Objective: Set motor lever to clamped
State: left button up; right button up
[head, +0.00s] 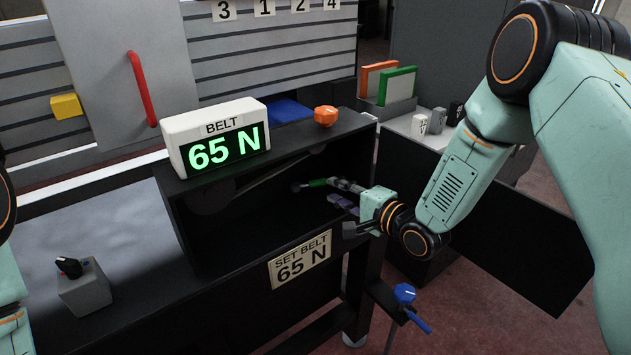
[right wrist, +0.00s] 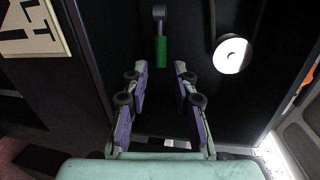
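The lever has a green handle (head: 318,183) and a dark grey end, and sits inside the dark open compartment under the belt display. In the right wrist view its green handle (right wrist: 161,50) points toward me, with its grey end farther off. My right gripper (head: 345,192) reaches into the compartment from the right. In the right wrist view my right gripper (right wrist: 164,68) is open, with its fingers apart and nothing between them. The handle lies just beyond the fingertips, near the middle of the gap. My left gripper is out of view.
The belt display (head: 222,150) reads 65 N, and the sign (head: 300,260) says SET BELT 65 N. A white pulley (right wrist: 233,53) is right of the lever. An open dark door (head: 520,235) stands at right. A blue knob (head: 404,293) is below, an orange knob (head: 325,115) above.

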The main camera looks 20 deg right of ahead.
aim_at(320, 184)
jog(key=b+x, duration=0.1)
jog(key=x, duration=0.5)
jog(key=shift+w+a+f, duration=0.1)
jog(key=shift+a+f, duration=0.15)
jog(key=shift+w, duration=0.15)
jog(key=shift+r, duration=0.2)
jog(key=shift+w+a, duration=0.2)
jog(key=shift+d, duration=0.1)
jog(key=c, duration=0.3)
grip_shut()
